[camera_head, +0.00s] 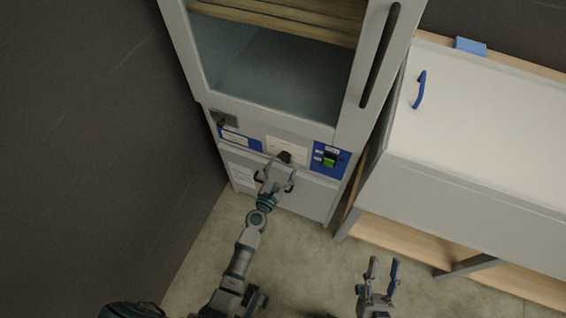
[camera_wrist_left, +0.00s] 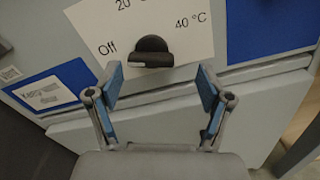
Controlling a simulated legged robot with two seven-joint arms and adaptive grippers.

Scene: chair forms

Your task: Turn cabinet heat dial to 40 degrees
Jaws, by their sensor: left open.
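The black heat dial (camera_head: 284,157) sits on a white label plate (camera_head: 287,147) in the cabinet's control panel. In the left wrist view, the dial (camera_wrist_left: 151,48) has a pale mark at its lower left, on the side of the printed "Off". "20" is printed above and "40 °C" at the upper right. My left gripper (camera_head: 275,176) is open just in front of the dial. In the left wrist view its fingers (camera_wrist_left: 158,82) are spread, with the dial beyond and between them, apparently untouched. My right gripper (camera_head: 383,264) is open and empty at the lower right.
The cabinet (camera_head: 262,122) has a glass door with a long dark handle (camera_head: 380,55). A green switch (camera_head: 329,160) is right of the dial. A white-topped bench unit (camera_head: 470,120) with a blue handle (camera_head: 419,90) stands at right. A dark wall (camera_head: 90,130) is at left.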

